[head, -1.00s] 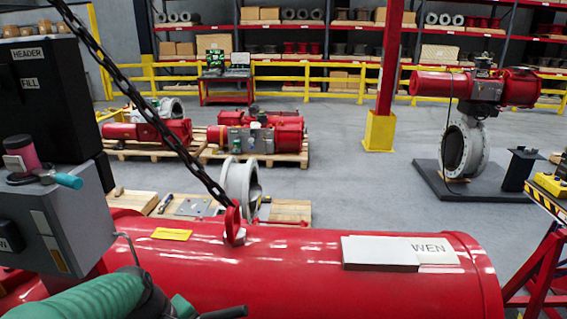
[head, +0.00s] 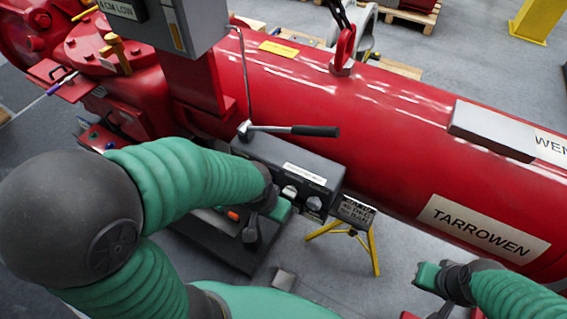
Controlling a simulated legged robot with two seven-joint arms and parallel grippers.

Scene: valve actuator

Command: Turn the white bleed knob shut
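A dark grey valve block (head: 287,165) is fixed beside the big red cylinder, with a labelled top and a black-handled lever. Two small pale knobs, one whitish (head: 290,192) and one greyer (head: 313,204), sit on its near face; I cannot tell surely which is the bleed knob. My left gripper (head: 267,222) is just left of and below the whitish knob, close to it, its green-tipped finger and dark finger spread apart. I see no grip on the knob. My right gripper (head: 432,294) is at the lower right, apart from the block, fingers spread and empty.
The red cylinder (head: 390,115) with a TARROWEN plate (head: 483,229) runs behind the block. A grey box (head: 170,25) on a red post rises above left.

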